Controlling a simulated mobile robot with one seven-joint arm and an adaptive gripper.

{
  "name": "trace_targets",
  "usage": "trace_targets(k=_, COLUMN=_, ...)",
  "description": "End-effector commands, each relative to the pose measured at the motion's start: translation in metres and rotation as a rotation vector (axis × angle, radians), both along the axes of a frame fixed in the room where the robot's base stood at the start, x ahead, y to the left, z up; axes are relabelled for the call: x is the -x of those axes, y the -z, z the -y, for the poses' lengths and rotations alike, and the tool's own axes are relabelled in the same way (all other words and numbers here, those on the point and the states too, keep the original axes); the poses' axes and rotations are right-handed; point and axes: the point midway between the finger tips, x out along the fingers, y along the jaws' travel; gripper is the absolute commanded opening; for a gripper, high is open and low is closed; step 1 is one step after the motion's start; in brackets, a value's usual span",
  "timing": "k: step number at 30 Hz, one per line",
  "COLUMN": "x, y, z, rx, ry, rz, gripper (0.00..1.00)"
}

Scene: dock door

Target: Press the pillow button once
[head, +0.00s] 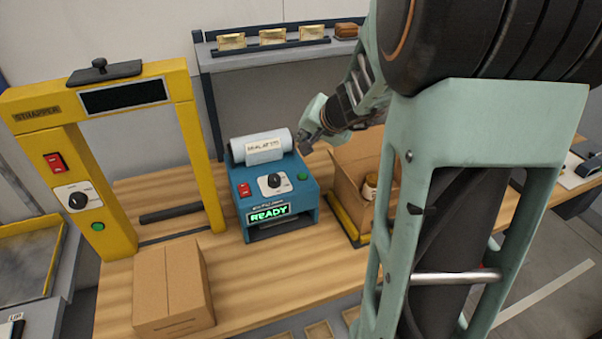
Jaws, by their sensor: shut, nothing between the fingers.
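A blue machine (240,190) with a roll of clear film (262,143) on top stands on the wooden bench. Its lit display (268,213) reads READY. On its sloped face are a red switch (244,190), a knob (273,182) on a white plate, and a green button (303,176) at the right; I cannot read a label at the button. My gripper (306,148) is shut and empty. In the picture it shows just above the green button, beside the right end of the roll, and appears apart from the button. My arm comes in from the upper right.
A yellow strapper frame (125,200) with its own green button stands at left. A closed carton (172,290) sits in front of it. An open carton (350,190) holding a jar stands right of the machine, near my arm. A shelf (270,52) is behind.

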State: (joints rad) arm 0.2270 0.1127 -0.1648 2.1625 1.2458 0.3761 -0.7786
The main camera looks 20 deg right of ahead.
Motion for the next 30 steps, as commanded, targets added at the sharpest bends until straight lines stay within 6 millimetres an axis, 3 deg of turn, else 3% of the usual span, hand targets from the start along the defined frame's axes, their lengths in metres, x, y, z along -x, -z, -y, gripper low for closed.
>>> trace_targets(k=5, x=0.0, y=0.015, z=0.0, rx=-0.001, ry=0.001, rz=-0.001, gripper=0.0)
trace_targets(k=16, x=0.0, y=0.07, z=0.0, rx=0.0, ry=0.0, rz=0.0, gripper=0.0)
trace_targets(k=30, x=0.0, y=0.088, z=0.0, rx=0.0, ry=0.001, rz=0.001, gripper=0.0)
